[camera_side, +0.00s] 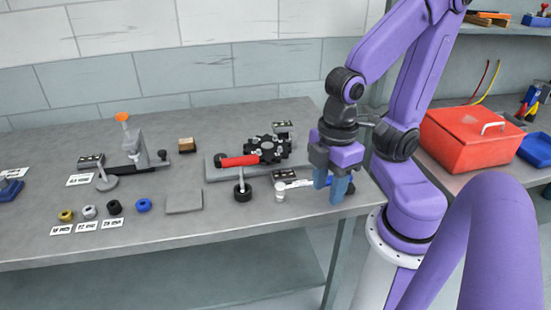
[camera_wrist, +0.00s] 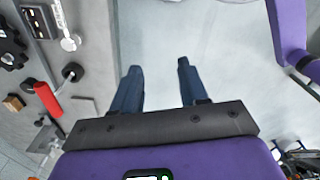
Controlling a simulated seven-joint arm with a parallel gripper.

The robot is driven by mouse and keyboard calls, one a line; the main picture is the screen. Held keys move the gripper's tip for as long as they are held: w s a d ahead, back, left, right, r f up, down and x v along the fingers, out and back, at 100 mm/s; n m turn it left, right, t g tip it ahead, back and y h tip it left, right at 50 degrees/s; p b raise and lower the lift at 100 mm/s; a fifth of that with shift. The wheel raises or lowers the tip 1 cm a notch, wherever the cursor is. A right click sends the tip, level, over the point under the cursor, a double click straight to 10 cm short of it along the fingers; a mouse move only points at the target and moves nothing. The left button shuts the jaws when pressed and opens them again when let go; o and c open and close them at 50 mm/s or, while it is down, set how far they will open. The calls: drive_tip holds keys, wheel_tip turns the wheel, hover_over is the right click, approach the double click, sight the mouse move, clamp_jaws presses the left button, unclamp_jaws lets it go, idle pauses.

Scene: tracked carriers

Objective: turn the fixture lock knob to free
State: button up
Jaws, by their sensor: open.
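The fixture on the bench has a grey base, a black toothed wheel (camera_side: 268,149) and a red cylinder (camera_side: 240,160). A black round knob (camera_side: 242,192) on a short stem stands at its front; it also shows in the wrist view (camera_wrist: 72,72). A small white post (camera_side: 280,192) stands to its right, next to a label. I cannot tell for sure which part is the lock knob, nor its setting. My gripper (camera_side: 330,190) points down near the bench's right end, right of the fixture, open and empty. Its blue fingers (camera_wrist: 159,68) have only pale floor between them.
Several small collars (camera_side: 114,207) with labels lie at the front left. A grey plate (camera_side: 184,202) lies left of the knob. A red toolbox (camera_side: 472,140) sits on the right-hand shelf.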

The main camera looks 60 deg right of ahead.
drive_tip(key=shift+o, duration=1.1)
drive_tip(key=shift+w, duration=0.1)
drive_tip(key=w+d+r+m, duration=0.1)
drive_tip(key=w+d+m, duration=0.1)
drive_tip(key=w+d, duration=0.5)
drive_tip(key=w+d+r+m, duration=0.1)
drive_tip(key=w+d, duration=0.4)
drive_tip(key=w, duration=0.5)
drive_tip(key=d+m, duration=0.3)
drive_tip(key=d, duration=1.8)
drive_tip(key=f, duration=1.7)
drive_tip(key=shift+a, duration=0.2)
